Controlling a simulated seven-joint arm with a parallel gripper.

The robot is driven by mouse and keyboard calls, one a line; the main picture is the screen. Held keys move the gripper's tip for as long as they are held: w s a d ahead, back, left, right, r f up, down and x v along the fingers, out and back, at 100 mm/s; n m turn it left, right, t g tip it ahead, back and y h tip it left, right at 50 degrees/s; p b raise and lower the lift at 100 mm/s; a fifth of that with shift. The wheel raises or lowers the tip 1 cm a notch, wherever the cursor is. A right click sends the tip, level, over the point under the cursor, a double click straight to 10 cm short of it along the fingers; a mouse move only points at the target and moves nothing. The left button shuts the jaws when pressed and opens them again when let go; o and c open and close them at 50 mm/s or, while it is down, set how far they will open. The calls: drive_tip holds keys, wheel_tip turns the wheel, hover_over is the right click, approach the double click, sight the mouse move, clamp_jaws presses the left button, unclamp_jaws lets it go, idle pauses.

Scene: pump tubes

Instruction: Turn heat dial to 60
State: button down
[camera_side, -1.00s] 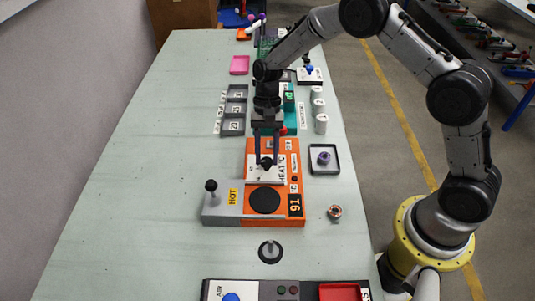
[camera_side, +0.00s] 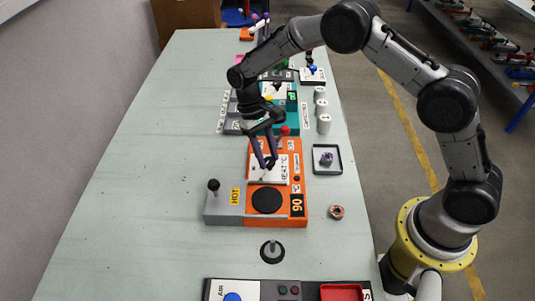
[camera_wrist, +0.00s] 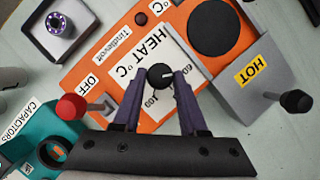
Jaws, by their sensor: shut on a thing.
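The heat dial is a small black round knob (camera_wrist: 160,76) with a white mark, on a white HEAT °C plate (camera_wrist: 135,58) of the orange heater (camera_side: 290,150). In the wrist view, its mark points right, and printed numbers, including 60 and 100, show just below it. My gripper (camera_side: 266,166) is shut on the dial, with one dark purple finger on either side of it, also seen in the wrist view (camera_wrist: 158,84). The heater's small display (camera_side: 297,205) shows sideways digits that look like 90. Parts of the scale are hidden by the fingers.
A black hot plate disc (camera_side: 267,200) and a grey HOT block with a black-knobbed lever (camera_side: 214,186) adjoin the dial. A red-knobbed OFF lever (camera_wrist: 72,106) stands near my fingers. A tray with a purple part (camera_side: 326,159) is to the right. The left tabletop is clear.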

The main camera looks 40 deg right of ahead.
drive_tip(key=shift+r+n, duration=0.1)
drive_tip(key=shift+n, duration=0.2)
drive_tip(key=shift+c, duration=2.3)
unclamp_jaws()
drive_tip(key=v, duration=1.3)
drive_tip(key=shift+a+r, duration=0.15)
drive_tip(key=shift+r, duration=0.2)
drive_tip(key=shift+w, duration=0.15)
